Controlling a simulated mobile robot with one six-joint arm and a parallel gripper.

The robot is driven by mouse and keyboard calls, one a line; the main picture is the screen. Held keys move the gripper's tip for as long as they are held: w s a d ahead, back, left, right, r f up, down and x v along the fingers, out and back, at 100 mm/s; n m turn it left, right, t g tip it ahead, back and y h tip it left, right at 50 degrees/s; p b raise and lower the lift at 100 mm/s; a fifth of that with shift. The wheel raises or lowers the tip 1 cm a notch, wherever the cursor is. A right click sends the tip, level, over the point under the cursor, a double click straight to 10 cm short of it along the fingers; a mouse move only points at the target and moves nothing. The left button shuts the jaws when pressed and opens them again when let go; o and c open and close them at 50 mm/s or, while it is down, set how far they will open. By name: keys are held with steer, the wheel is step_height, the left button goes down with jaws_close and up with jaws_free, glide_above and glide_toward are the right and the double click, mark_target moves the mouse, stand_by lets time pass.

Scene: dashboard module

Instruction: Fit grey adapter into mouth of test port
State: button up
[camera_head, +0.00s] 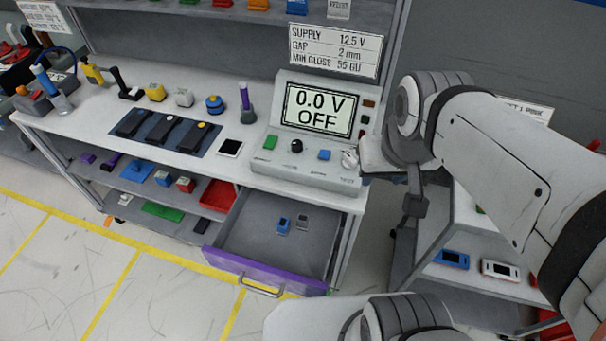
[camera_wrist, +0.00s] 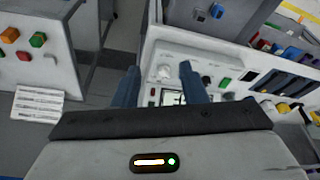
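A small grey piece (camera_head: 302,222), which may be the grey adapter, lies in the open drawer beside a blue one (camera_head: 283,225). It also shows in the wrist view (camera_wrist: 198,15). A pale round fitting (camera_head: 349,158) stands at the right end of the test unit's panel; I cannot tell whether it is the test port. It also appears in the wrist view (camera_wrist: 163,72). My gripper (camera_wrist: 157,83) is open, its dark blue fingers apart with nothing visibly held. It is over the unit's right end, with the fitting seen between the fingers. The head view hides its fingertips.
The test unit (camera_head: 262,177) reads 0.0 V OFF and has a green button, black knob and blue button. The purple-fronted drawer (camera_head: 240,268) stands open below the bench. A dark mat (camera_head: 208,141) and several small tools occupy the bench's left. A second shelf unit (camera_head: 470,283) stands at right.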

steer(key=shift+o, duration=0.8)
steer(key=shift+w+a+f, duration=0.1)
steer(key=shift+w+f, duration=0.1)
steer(key=shift+f, duration=0.05)
steer(key=shift+o, duration=1.1)
steer(key=w+a+f+m+g+b, duration=0.1)
steer(key=w+a+f+b, duration=0.2)
steer(key=f, duration=0.3)
steer(key=w+a+f+b, duration=0.2)
steer(key=w+a+f, duration=0.1)
steer(key=w+f, duration=0.2)
steer(key=shift+w+f+m+g+b, duration=0.15)
steer(key=shift+f+m+g+b, duration=0.25)
steer(key=m+g+b, duration=0.2)
steer(key=b, duration=0.2)
glide_toward(303, 218)
steer(key=shift+a, duration=0.2)
steer(key=shift+d+f+p, duration=0.2)
steer(key=shift+f+p, duration=0.2)
steer(key=shift+f, duration=3.5)
